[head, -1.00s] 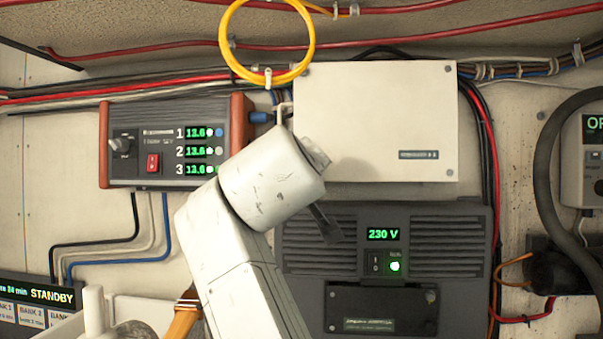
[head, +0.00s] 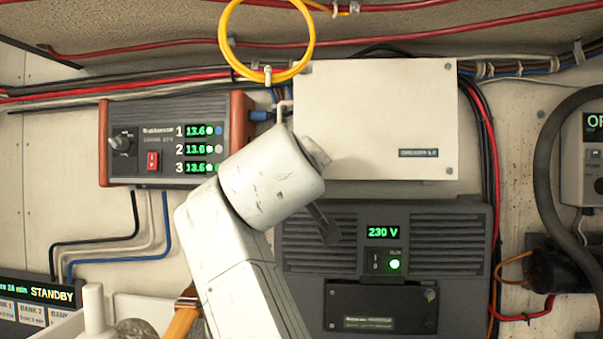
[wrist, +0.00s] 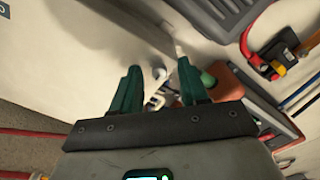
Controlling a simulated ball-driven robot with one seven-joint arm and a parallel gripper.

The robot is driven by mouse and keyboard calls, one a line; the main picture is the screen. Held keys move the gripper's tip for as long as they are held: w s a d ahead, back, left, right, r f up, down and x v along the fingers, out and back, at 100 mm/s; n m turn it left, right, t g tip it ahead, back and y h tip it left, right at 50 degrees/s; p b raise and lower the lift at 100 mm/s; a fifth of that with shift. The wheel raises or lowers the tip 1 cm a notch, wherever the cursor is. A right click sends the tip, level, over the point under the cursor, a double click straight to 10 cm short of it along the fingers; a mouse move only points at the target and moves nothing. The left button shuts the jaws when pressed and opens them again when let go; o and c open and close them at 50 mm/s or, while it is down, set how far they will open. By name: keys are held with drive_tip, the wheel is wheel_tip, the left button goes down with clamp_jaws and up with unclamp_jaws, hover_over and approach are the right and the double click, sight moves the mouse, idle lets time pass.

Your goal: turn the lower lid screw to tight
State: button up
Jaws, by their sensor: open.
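The cream box lid (head: 385,120) is fixed to the wall in the head view. It has a small screw (head: 449,172) at its lower right corner and another at the upper right. My arm covers its lower left corner there. In the wrist view the lid (wrist: 60,70) fills the left side, and a small pale screw head (wrist: 161,74) shows near its corner, between my fingertips. My gripper (wrist: 158,68) has two teal fingers, spread apart with nothing held. I cannot tell the screw's turn position.
A dark 230 V unit (head: 465,245) sits below the lid, and a power supply with wooden sides (head: 150,160) is to its left. A yellow cable loop (head: 311,40) hangs above. Black and red cables (head: 490,150) run along the lid's right side.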

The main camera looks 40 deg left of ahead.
drive_tip(key=shift+s, duration=0.1)
drive_tip(key=b+v, duration=0.3)
drive_tip(key=v, duration=0.7)
drive_tip(key=shift+s+d+b, duration=0.2)
drive_tip(key=shift+s+b, duration=0.05)
drive_tip(key=shift+b, duration=0.1)
drive_tip(key=shift+f, duration=0.1)
